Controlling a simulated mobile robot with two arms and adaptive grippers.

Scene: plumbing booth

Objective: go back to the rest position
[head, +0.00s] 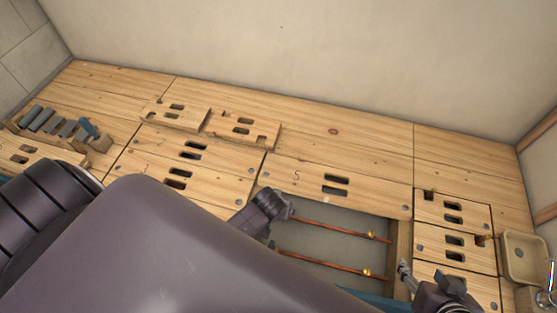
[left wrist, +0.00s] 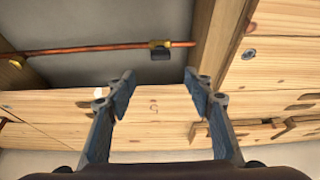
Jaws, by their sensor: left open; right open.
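My left gripper (head: 268,212) is near the left end of the floor opening in the head view, beside the upper copper pipe. In the left wrist view, its two fingers (left wrist: 158,84) are apart with nothing between them. My right gripper (head: 430,284) is at the lower right in the head view, partly cut off by the edge, near the opening's right side. It is open, and I see nothing held.
Two copper pipes (head: 325,226) with brass fittings cross the opening. Slotted wooden boards (head: 335,172) surround it. A rack of grey pieces (head: 55,122) stands at the left, a beige tray (head: 524,257) at the right. Pale walls close the back. My large arm link hides the lower left.

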